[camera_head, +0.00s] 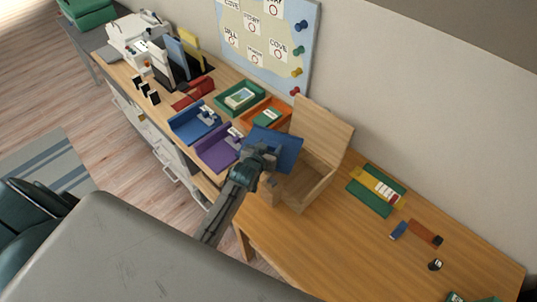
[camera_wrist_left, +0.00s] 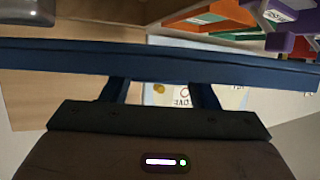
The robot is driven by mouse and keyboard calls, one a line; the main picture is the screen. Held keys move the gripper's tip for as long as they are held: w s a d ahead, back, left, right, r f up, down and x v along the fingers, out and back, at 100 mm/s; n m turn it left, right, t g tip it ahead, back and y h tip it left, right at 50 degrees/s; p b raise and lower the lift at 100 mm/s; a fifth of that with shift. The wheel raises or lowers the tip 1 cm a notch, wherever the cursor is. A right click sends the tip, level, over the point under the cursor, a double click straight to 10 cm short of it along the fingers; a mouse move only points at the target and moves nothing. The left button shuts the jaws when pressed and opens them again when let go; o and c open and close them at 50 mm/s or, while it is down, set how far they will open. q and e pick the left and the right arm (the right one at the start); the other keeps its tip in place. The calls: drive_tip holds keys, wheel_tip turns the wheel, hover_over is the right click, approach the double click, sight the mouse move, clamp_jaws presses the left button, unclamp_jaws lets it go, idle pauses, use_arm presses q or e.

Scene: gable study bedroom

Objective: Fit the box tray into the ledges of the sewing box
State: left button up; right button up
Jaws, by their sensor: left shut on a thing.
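The box tray (camera_head: 277,147) is a dark blue flat piece, tilted, held above the left side of the sewing box. The sewing box (camera_head: 306,187) is light wood with its lid raised at the back and its inside open and partly hidden by the tray and arm. My left gripper (camera_head: 262,156) is shut on the tray's edge. In the left wrist view the tray (camera_wrist_left: 150,65) spans the full width in front of the fingers (camera_wrist_left: 160,95). Whether the tray touches the box cannot be told. My right gripper is not in view.
Purple (camera_head: 217,152) and blue (camera_head: 193,123) trays, a green tray (camera_head: 240,96) and an orange tray (camera_head: 265,115) stand left of the box. Green and yellow items (camera_head: 376,190) lie to the right. A wall board (camera_head: 262,40) hangs behind.

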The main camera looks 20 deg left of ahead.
use_arm(q)
wheel_tip(320, 180, down, 3)
drive_tip(key=shift+b, duration=1.15)
drive_tip(key=shift+r, duration=0.15)
drive_tip(key=shift+f, duration=0.65)
drive_tip(key=o, duration=1.2)
drive_tip(key=shift+c, duration=0.2)
